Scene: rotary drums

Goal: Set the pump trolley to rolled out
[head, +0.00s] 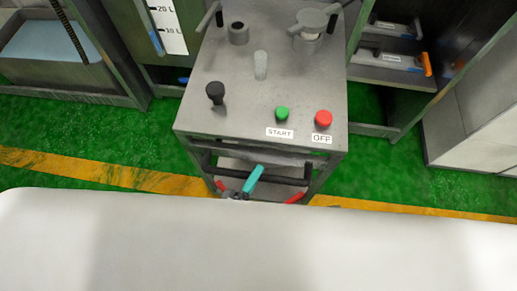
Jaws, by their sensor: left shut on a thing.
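The pump trolley (225,125) is a grey box-shaped unit with a flat top in the middle of the head view. A black handle bar (285,180) runs across its front, below the top edge. My left gripper (235,193) shows only as a small dark part by the bar, left of a teal lever (253,179). It is shut on the handle bar; its fingertips are mostly hidden. My right gripper is not in view.
The trolley top carries a green START button (282,114), a red OFF button (323,119) and a black knob (215,92). Shelving (393,75) stands to the right, a tank (60,45) to the left. Green floor (400,180) shows on both sides, with a yellow line (100,172).

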